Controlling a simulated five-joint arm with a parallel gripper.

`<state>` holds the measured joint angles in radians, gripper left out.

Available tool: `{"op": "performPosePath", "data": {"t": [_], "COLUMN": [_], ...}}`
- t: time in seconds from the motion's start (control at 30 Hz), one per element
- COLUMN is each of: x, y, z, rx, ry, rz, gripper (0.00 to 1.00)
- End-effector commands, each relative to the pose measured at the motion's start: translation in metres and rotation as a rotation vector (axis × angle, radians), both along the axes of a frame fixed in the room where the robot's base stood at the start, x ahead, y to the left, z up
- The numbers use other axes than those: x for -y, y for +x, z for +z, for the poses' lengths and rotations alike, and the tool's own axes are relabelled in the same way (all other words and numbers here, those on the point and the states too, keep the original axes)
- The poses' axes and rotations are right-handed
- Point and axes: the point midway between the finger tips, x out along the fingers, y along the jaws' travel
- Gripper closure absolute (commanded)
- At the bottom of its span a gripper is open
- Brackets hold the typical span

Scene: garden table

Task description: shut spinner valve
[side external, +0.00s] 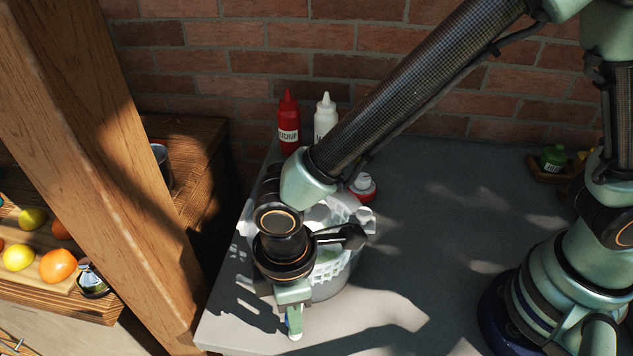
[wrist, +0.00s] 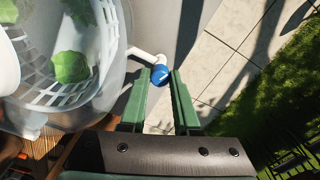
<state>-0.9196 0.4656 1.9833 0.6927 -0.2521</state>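The salad spinner stands at the table's left end, a clear bowl (side external: 327,290) with a white slotted basket (side external: 350,228). The wrist view shows lettuce (wrist: 72,67) in the basket. A white spout comes off the bowl's side, with the round blue valve knob (wrist: 162,76) at its end.
A red ketchup bottle (side external: 289,122) and a white bottle (side external: 325,118) stand behind the spinner. A red-and-white item (side external: 362,187) is close behind it. A wooden post and fruit shelf are left.

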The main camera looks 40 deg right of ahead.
Motion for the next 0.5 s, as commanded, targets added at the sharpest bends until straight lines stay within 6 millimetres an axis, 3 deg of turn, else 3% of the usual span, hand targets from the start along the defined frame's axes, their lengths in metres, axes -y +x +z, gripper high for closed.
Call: {"op": "performPosePath", "data": {"t": [0.5], "x": [-0.0001], "y": [0.0], "z": [0.0007], "rx": [0.0], "ry": [0.0], "rz": [-0.078], "gripper": [1.0]}}
